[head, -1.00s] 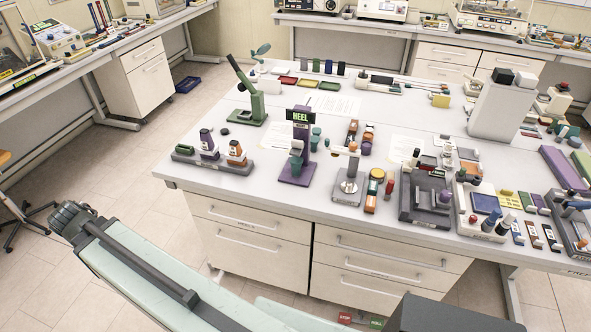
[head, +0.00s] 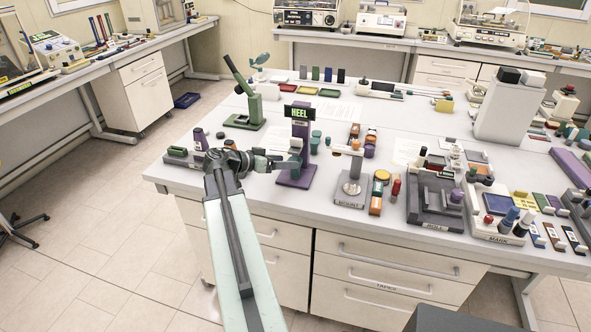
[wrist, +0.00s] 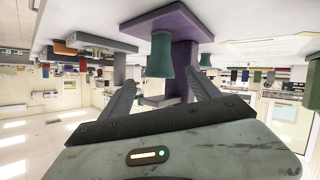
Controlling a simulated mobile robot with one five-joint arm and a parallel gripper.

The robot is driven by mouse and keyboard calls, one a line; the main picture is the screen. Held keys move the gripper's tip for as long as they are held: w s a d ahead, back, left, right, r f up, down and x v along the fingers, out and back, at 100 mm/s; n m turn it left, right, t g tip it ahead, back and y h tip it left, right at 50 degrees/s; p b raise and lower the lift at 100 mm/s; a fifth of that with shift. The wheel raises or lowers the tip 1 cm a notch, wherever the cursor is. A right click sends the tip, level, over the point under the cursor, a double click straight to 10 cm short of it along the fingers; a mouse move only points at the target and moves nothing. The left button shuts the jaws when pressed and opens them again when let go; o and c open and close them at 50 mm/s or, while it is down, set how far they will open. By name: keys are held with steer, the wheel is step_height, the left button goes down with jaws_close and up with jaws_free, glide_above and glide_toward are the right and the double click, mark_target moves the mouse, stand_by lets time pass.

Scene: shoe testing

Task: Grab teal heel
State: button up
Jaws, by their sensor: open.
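The teal heel (wrist: 160,57) is a tapered block on the purple HEEL stand (head: 300,150). In the wrist view, which looks upside down, it sits in front of the stand's post. My gripper (wrist: 160,82) is open, with one dark finger on each side of the heel's line and the heel ahead between the fingertips. I cannot tell whether either finger touches it. A second teal piece (head: 316,138) shows behind the post.
A green lever press (head: 243,115) stands behind my arm. The MOUNT fixture (head: 352,190) stands right of the stand. The table's front edge runs below my gripper.

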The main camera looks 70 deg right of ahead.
mark_target(295, 160)
steer(key=b+x, duration=0.2)
steer(key=x, duration=0.3)
steer(key=c, duration=1.5)
steer(key=shift+r, duration=0.1)
